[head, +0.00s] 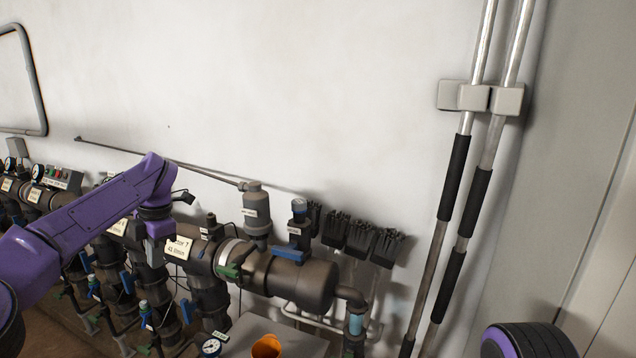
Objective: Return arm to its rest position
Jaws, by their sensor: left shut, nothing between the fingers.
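My left arm, purple, comes in from the left edge and bends down at its wrist over the manifold. My left gripper (154,254) hangs from it, pointing down in front of the dark manifold pipe (300,282), beside the "Sector 7" label (179,248). Its fingers are small and dark against the pipes, and they are shut with nothing held. I cannot tell whether they touch the pipe. Part of my right arm shows at the bottom right corner; its gripper is out of view.
Blue-handled (290,253) and green-handled (236,270) valves, a grey cylinder fitting (257,215) and a pressure gauge (211,347) crowd the manifold. An orange cup (266,346) stands on a grey surface below. Black holders (361,240) and two upright poles (455,175) are on the wall at right.

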